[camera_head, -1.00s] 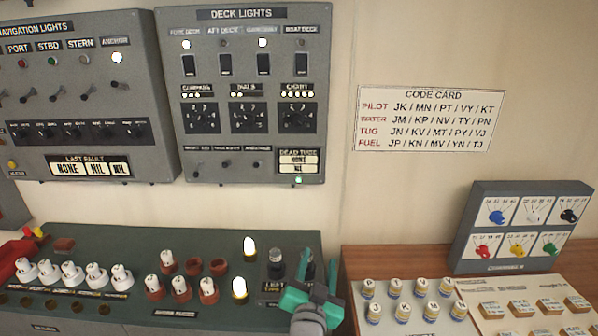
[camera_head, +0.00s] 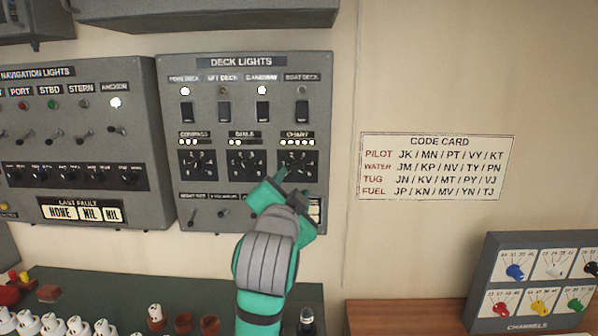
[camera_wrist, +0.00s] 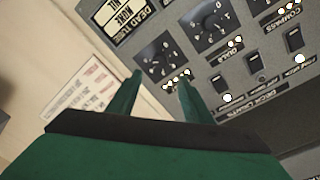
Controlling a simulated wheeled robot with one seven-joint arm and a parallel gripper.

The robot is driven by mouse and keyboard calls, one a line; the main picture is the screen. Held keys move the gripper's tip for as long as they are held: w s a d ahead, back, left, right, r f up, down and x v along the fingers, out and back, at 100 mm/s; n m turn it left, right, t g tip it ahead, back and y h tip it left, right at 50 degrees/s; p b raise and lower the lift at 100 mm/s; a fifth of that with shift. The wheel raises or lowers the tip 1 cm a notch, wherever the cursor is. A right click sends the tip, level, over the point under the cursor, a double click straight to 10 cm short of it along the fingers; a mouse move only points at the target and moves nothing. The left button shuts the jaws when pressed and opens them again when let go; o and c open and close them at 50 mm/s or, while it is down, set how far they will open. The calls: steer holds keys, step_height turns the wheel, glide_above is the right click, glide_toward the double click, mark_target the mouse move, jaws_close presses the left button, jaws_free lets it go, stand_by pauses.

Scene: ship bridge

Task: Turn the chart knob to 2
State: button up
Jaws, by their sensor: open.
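The chart knob (camera_head: 297,163) is a black rotary knob on a square black dial plate, right of two like knobs on the grey deck lights panel (camera_head: 243,85). Several lamps are lit in the row under its CHART label. Its pointer setting is too small to read. In the wrist view the chart knob (camera_wrist: 158,55) lies just beyond my fingertips, with the panel turned in the picture. My green gripper (camera_head: 289,181) is open and empty, in front of the panel just below the knob. I see no contact with the knob.
The compass knob (camera_head: 197,164) and dials knob (camera_head: 245,164) sit to the left. Small toggles (camera_head: 223,213) line the panel's bottom. The dead tube display (camera_head: 316,211) is partly hidden by my gripper. Bare wall with a code card (camera_head: 436,167) lies to the right.

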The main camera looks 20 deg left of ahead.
mark_target(298, 169)
steer(key=x, duration=0.9)
steer(key=shift+w+a, duration=0.2)
steer(key=shift+w, duration=0.5)
steer(key=c, duration=1.1)
steer(key=shift+o, duration=0.2)
